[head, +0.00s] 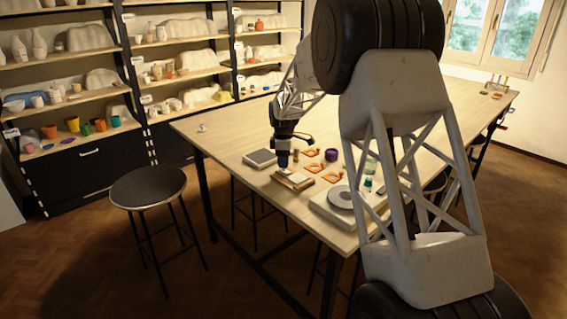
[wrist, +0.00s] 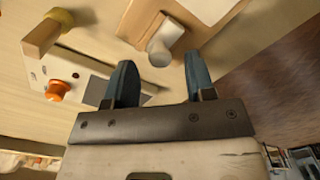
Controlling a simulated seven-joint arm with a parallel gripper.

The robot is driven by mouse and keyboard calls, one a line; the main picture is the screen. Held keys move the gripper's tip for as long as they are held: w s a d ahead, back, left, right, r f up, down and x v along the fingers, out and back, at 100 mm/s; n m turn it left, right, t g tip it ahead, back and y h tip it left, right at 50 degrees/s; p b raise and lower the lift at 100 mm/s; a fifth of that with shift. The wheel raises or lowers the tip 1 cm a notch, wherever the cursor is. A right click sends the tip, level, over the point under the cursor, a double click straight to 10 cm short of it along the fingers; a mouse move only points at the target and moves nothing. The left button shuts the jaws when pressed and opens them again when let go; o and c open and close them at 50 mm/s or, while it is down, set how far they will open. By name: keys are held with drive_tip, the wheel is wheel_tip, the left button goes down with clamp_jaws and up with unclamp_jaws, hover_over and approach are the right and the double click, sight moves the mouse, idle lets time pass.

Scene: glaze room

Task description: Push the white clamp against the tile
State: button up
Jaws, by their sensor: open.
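My gripper (head: 283,163) points down over the near edge of the table, above a small wooden fixture (head: 298,182). In the wrist view my gripper (wrist: 158,66) is open, its two blue-grey fingers apart with nothing held. A white rounded piece, apparently the white clamp (wrist: 162,46), shows between and beyond the fingertips, at the end of a wooden block (wrist: 145,20). Contact with the fingers cannot be told. A pale slab (wrist: 210,8) at the wrist view's top edge may be the tile; it is cut off, and its gap to the clamp is unclear.
A grey square slab (head: 260,158) lies left of the fixture. Orange pieces (head: 314,167), a purple pot (head: 331,155) and a grey disc on a pale board (head: 341,196) stand to the right. A wooden bar (wrist: 45,35) and orange knob (wrist: 57,90) show left of the fingers.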

drive_tip(key=shift+f, duration=0.7)
clamp_jaws()
